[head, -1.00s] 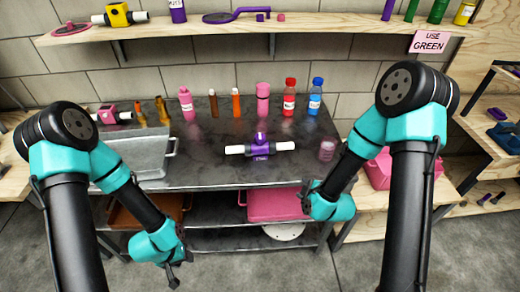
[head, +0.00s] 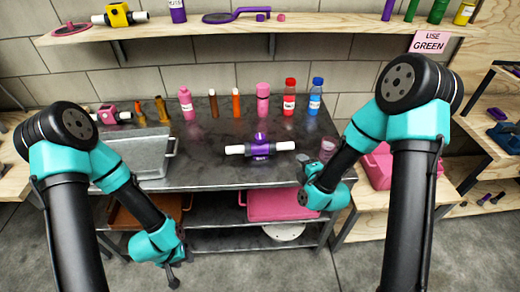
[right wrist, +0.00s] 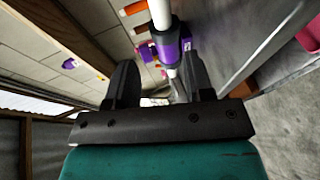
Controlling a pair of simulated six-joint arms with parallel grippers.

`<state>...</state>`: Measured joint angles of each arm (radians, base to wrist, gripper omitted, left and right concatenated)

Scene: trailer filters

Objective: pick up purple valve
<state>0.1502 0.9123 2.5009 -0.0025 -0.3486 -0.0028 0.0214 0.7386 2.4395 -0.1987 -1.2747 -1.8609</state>
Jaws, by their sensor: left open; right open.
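The purple valve (head: 260,150) with white pipe ends lies on the dark metal table, its pipe running left to right in the head view. In the right wrist view the valve (right wrist: 166,48) shows ahead, beyond the fingers. My right gripper (right wrist: 158,82) is open and empty. In the head view my right gripper (head: 303,186) is at the table's front edge, to the right of and nearer than the valve, apart from it; its fingers are hard to see there. My left gripper (head: 174,281) is open and empty, hanging low in front of the table, far from the valve.
Bottles and tubes stand along the table's back, including a red-capped bottle (head: 289,97) and a blue bottle (head: 315,98). A grey tray (head: 145,155) is at left. A pinkish cup (head: 328,148) stands near the right arm. A shelf (head: 330,22) hangs above. The surface around the valve is clear.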

